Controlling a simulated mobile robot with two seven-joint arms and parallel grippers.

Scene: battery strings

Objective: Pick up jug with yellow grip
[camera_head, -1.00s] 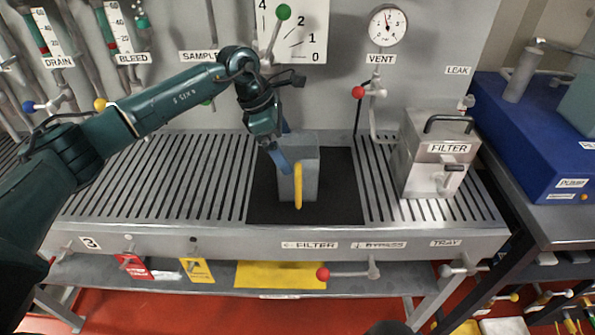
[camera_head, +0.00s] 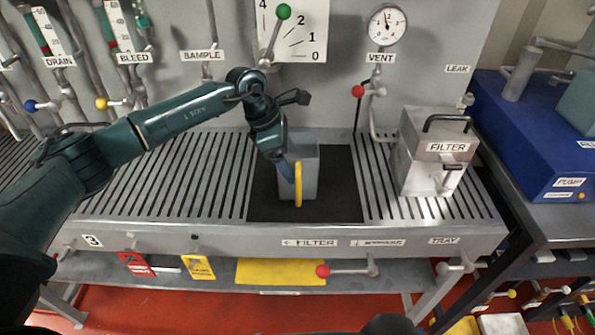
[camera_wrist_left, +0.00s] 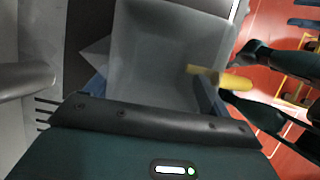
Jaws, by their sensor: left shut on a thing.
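The grey jug (camera_head: 309,165) with a yellow grip (camera_head: 298,184) stands upright on the dark mat (camera_head: 340,205) of the slatted bench. Its grip faces the front. My left gripper (camera_head: 291,168) is at the jug's left front side, behind the grip, and is shut on the jug. In the left wrist view the jug's pale grey body (camera_wrist_left: 165,50) lies between the two blue fingers (camera_wrist_left: 150,92). The yellow grip (camera_wrist_left: 232,80) shows just past the right-hand finger. The exact finger contact is partly hidden. My right gripper is not in view.
A metal filter box (camera_head: 428,155) with a black handle stands right of the mat. Behind are a green-knobbed lever (camera_head: 283,12), a red-knobbed vent valve (camera_head: 358,91) and a gauge (camera_head: 388,25). A blue pump unit (camera_head: 540,140) is at the right. The left slats (camera_head: 150,180) are clear.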

